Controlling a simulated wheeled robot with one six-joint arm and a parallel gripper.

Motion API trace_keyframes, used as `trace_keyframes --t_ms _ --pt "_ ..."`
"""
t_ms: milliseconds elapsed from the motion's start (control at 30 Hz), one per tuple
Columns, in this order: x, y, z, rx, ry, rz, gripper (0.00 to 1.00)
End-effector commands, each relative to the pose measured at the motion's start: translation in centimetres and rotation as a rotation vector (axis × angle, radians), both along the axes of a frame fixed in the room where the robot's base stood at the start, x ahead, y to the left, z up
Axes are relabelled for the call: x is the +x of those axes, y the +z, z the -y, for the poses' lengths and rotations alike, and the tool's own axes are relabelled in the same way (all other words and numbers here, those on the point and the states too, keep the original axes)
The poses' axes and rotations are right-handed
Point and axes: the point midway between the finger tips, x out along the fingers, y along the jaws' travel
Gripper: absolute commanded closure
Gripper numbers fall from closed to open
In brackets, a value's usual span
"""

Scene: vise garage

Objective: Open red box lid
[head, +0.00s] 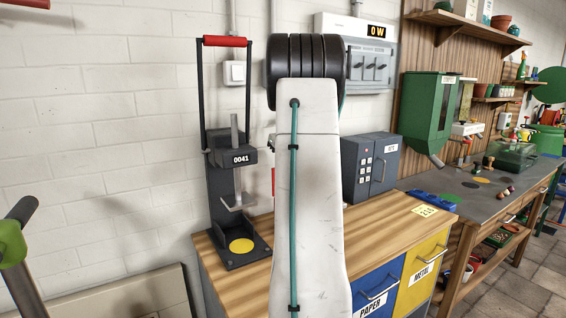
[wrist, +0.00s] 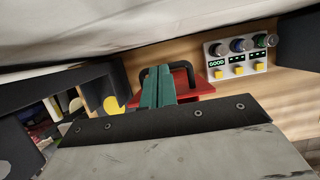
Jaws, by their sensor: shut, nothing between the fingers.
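In the wrist view, my gripper (wrist: 158,76) shows as two green fingers held together, with nothing between them. A red box (wrist: 199,84) with a black handle (wrist: 186,67) lies behind the fingers, against or on a wooden surface. The fingers cover its middle and part of the handle, so I cannot tell whether they touch it. The lid's edge cannot be made out. In the head view my arm hides the gripper and most of that area; only a thin red sliver (head: 273,182) shows at the arm's left edge, and I cannot tell what it belongs to.
A black press (head: 238,190) stands on the wooden workbench (head: 390,218) left of my arm. A grey-blue keypad box (head: 368,165) stands on the right. In the wrist view, a panel with knobs and yellow buttons (wrist: 236,58) is right of the red box.

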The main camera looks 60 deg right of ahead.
Motion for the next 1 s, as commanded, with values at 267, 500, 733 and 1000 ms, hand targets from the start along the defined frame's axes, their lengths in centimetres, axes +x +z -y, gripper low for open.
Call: trace_keyframes --t_ms 267,500,733,1000 --pt "0.2 -0.1 0.1 0.0 0.0 0.0 1.0" --pt "0.2 -0.1 0.1 0.0 0.0 0.0 1.0" --pt "-0.3 1.6 -0.1 -0.003 -0.001 0.002 1.0" --pt "-1.7 5.8 -1.0 -0.002 0.0 0.001 1.0"
